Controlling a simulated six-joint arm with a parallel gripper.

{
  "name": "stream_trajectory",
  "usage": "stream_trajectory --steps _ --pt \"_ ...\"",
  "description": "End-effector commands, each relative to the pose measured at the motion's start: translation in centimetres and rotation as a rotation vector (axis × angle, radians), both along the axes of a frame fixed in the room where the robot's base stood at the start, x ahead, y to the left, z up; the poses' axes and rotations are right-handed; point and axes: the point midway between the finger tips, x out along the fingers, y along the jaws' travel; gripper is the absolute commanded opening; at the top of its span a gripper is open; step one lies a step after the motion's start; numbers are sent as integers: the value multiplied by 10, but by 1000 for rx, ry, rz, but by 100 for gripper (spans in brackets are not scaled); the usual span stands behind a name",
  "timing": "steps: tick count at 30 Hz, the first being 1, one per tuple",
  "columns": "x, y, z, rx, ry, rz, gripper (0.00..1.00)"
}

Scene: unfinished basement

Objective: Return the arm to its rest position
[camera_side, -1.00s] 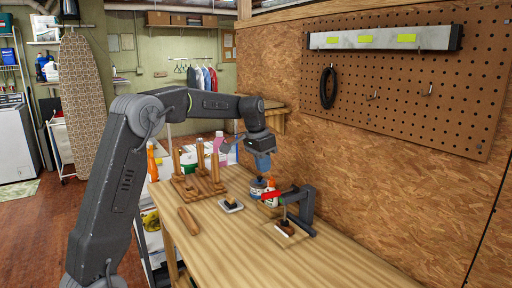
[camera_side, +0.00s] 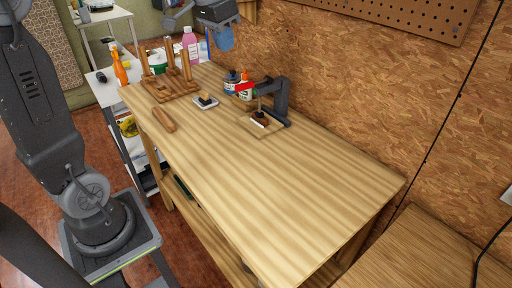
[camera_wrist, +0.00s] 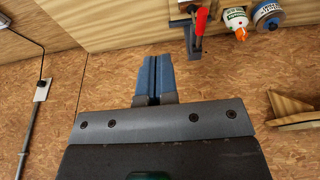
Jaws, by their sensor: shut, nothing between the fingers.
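My gripper (camera_side: 225,38) is at the top edge of the side view, in the air above the far part of the workbench (camera_side: 270,190). Its blue fingers hang down. In the wrist view its two blue fingers (camera_wrist: 153,78) lie side by side, closed, with nothing between them. The fingers touch nothing that I can see. Part of my arm is cut off by the top of the side view.
On the bench are a clamp with a red handle (camera_side: 280,98), a white-and-green glue bottle (camera_side: 246,88), a blue tin (camera_side: 231,82), a wooden rack (camera_side: 170,88) and a wooden handle (camera_side: 164,120). The chipboard wall (camera_side: 360,100) borders the bench. The near bench top is clear.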

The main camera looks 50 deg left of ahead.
Motion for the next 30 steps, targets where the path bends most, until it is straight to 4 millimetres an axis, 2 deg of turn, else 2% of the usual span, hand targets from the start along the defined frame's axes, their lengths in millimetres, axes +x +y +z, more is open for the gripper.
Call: stream_trajectory --steps 1,6,12,15,20,30 --pt "-20 -22 -1 10 -25 -6 0" --pt "-81 -73 -20 27 -104 -1 0" --pt "-145 -108 -58 23 -191 -3 0" --pt "-164 -116 -74 17 -220 -4 0" --pt "-177 -121 -87 10 -240 -4 0" --pt "-178 -121 -88 9 -239 -3 0"
